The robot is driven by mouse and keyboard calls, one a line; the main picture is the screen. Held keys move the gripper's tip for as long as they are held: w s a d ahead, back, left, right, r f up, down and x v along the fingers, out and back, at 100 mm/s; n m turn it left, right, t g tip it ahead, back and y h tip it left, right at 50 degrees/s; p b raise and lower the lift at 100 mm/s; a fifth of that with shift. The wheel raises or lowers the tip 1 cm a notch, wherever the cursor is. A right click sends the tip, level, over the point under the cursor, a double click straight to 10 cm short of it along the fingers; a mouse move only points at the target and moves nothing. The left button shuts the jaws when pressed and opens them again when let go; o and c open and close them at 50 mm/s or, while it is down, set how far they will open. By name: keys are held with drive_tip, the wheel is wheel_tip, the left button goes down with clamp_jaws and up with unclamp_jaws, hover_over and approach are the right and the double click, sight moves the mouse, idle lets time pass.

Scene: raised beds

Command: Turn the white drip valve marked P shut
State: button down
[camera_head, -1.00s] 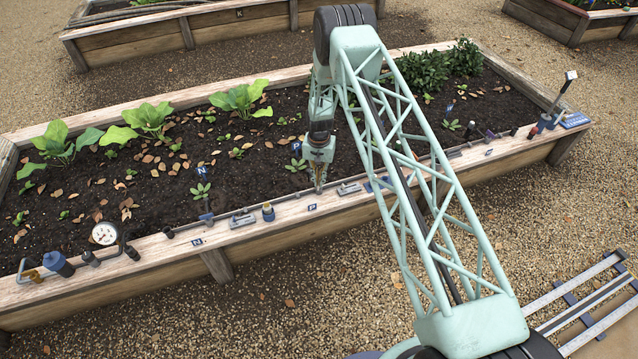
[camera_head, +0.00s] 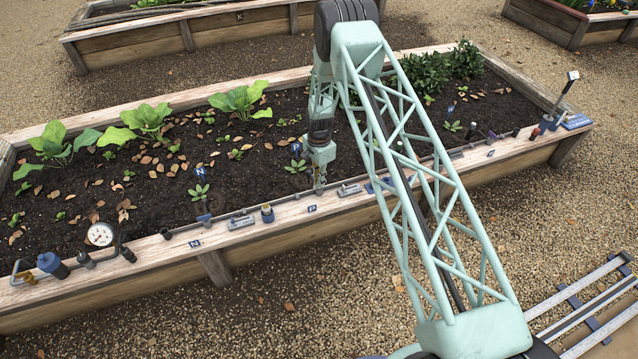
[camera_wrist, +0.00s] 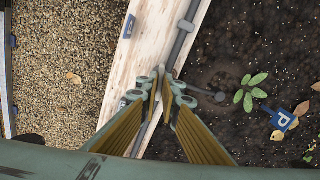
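My gripper (camera_head: 319,189) points down at the bed's front edge board, just above the P plate (camera_head: 312,208). In the wrist view its two fingers (camera_wrist: 165,88) come close together over the inner side of the board, with a narrow gap at the tips. A dark drip pipe (camera_wrist: 182,38) runs along the board to the fingertips. A short dark side stem with a round end (camera_wrist: 220,97) reaches from there over the soil. I cannot make out the white valve; the fingertips cover that spot. Whether they hold anything is unclear.
A blue P stake (camera_wrist: 289,116) stands by a small seedling (camera_wrist: 250,92). Gravel (camera_head: 300,300) lies in front.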

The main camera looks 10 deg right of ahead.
drive_tip(key=shift+m, duration=1.2)
drive_tip(key=c, duration=2.9)
unclamp_jaws()
drive_tip(key=shift+d, duration=0.1)
drive_tip(key=shift+o, duration=0.2)
drive_tip(key=shift+r, duration=0.15)
wheel_tip(320, 180, up, 12)
